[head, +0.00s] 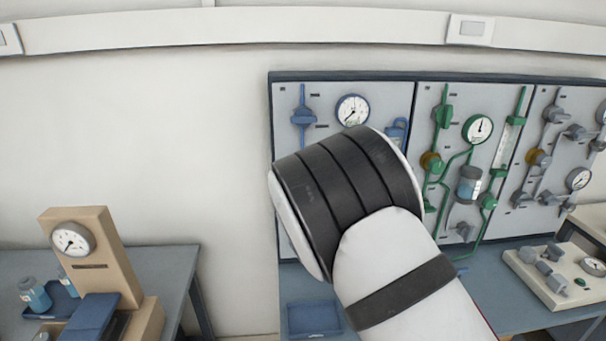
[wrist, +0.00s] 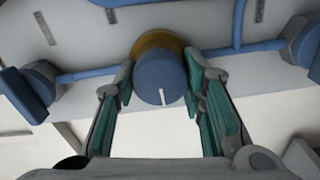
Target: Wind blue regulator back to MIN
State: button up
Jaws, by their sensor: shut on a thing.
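The blue regulator (wrist: 159,80) is a round blue knob with a white pointer line and a yellow-brown collar (wrist: 158,43) behind it. In the wrist view it sits between the two fingers of my gripper (wrist: 161,82), which is shut on it. The white line points down in that view, slightly right of straight. The MIN mark cannot be made out. In the head view my arm covers the regulator and the gripper. A white gauge (head: 352,110) with a blue rim shows above my arm on the blue-piped panel.
Blue pipes (wrist: 94,76) run to both sides of the knob, with another blue fitting (wrist: 30,90) at left. The green-piped panel (head: 480,130) and a grey-fitted panel stand to the right. A beige gauge stand (head: 108,245) is on the left bench.

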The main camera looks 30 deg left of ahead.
jog(key=o, duration=1.2)
jog(key=v, duration=1.2)
